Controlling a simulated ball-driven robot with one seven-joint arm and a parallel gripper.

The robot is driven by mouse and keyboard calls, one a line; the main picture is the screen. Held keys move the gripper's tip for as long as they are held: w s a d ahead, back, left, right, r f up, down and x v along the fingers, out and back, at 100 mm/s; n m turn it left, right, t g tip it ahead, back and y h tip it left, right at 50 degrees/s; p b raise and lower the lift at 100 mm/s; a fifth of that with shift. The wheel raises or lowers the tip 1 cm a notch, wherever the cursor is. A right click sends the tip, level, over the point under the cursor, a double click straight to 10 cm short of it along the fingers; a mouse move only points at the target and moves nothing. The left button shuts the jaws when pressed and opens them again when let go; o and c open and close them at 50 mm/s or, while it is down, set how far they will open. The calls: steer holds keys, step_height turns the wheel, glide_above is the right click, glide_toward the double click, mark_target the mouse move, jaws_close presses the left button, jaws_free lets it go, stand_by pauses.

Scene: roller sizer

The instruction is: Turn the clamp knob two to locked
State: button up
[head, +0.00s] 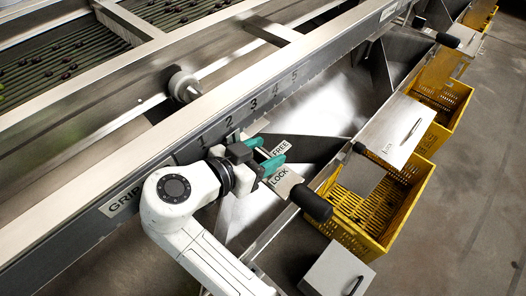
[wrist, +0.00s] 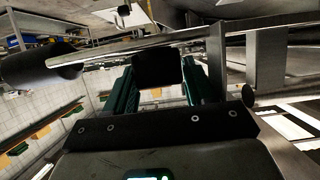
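My gripper (head: 271,158) has two teal fingers set apart beside the numbered rail, near the 2. In the wrist view, a black block-like knob (wrist: 158,68) sits between the fingers and nearly fills the gap. I cannot tell whether they touch it. In the head view, my gripper hides most or all of this knob. A FREE label (head: 281,148) lies just right of the fingertips and a LOCK label (head: 280,177) just below them. A black cylindrical handle (head: 312,203) sticks out beyond the LOCK label.
The long steel rail (head: 300,62) carries the numbers and runs diagonally. Yellow crates (head: 346,235) stand below steel chutes at the right. A steel flap (head: 361,174) hangs over the nearest crate. Grey floor (head: 470,190) is open at far right.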

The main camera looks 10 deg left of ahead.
mark_target(261, 154)
steer(key=o, duration=0.3)
steer(key=shift+a, duration=0.1)
steer(key=shift+s+a+r, duration=0.2)
steer(key=shift+s+r, duration=0.05)
steer(key=p+v, duration=0.1)
steer(key=v, duration=0.3)
steer(key=shift+s+a+r, duration=0.1)
steer(key=shift+s+a, duration=0.15)
steer(key=shift+s+a+f+p, duration=0.1)
steer(key=shift+s+a+p, duration=1.05)
steer(key=shift+s, duration=0.35)
steer(key=shift+s+a+f+p, duration=0.1)
steer(key=shift+s+a+p, duration=0.8)
steer(key=shift+s+a, duration=0.45)
steer(key=shift+s+a+f+p, duration=0.1)
steer(key=shift+s+a+p, duration=0.95)
steer(key=shift+s, duration=0.6)
steer(key=shift+s, duration=0.1)
